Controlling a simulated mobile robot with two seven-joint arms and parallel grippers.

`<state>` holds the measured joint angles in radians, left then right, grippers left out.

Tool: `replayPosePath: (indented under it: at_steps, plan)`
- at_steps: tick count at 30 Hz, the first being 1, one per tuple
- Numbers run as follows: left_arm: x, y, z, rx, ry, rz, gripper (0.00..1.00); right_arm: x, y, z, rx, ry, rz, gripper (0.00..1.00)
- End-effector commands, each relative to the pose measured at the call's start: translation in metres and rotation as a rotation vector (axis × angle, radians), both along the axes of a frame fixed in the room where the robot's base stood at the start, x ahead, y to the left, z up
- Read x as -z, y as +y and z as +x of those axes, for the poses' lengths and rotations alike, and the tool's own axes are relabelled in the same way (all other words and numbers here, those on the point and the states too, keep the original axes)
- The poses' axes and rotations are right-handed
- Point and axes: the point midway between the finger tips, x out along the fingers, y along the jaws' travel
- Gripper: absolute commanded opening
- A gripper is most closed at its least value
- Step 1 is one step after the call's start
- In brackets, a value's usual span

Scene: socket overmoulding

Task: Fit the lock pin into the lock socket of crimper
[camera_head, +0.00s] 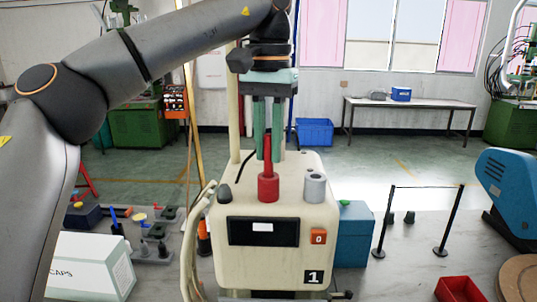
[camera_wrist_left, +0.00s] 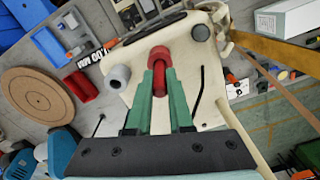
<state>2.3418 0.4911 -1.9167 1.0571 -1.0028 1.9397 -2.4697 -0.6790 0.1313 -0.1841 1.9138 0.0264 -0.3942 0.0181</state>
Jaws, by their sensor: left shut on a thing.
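The cream crimper (camera_head: 285,265), marked 1, stands in the middle of the head view. A red rod (camera_head: 268,165), which I take as the lock pin, stands upright between the green fingers of my left gripper (camera_head: 268,157), which is shut on it. The rod meets a wider red cylinder (camera_head: 268,188) on the crimper's top; I cannot tell whether this is the pin's base or a socket around it. A grey hollow cylinder (camera_head: 315,187) stands to its right. The left wrist view also shows the red cylinder (camera_wrist_left: 160,59) and grey cylinder (camera_wrist_left: 118,76). My right gripper is out of view.
A dark knob (camera_head: 224,193) stands at the crimper's left top edge. A white box (camera_head: 92,266) and small parts lie on the table at left. A blue box (camera_head: 353,236), black posts (camera_head: 447,225) and a red bin (camera_head: 460,289) stand at right.

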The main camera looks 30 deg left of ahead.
Motion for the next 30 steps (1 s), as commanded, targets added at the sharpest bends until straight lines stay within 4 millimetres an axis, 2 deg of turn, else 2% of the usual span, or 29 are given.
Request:
replayPosePath:
  at_steps: [5,17,18,25,30]
  plan:
    - [0.017,0.0,-0.001,0.001,0.0,-0.002,0.0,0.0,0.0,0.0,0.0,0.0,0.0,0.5]
    - [0.022,0.0,-0.001,0.0,0.0,-0.003,0.0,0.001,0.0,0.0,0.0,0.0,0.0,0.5]
    - [0.021,0.0,-0.001,0.0,0.0,-0.002,0.23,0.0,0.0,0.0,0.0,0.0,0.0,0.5]
    - [0.021,0.0,-0.001,0.0,0.0,-0.002,0.49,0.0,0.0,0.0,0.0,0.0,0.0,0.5]
    - [0.021,0.0,-0.001,0.0,0.0,-0.002,0.49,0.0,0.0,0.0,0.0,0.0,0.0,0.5]
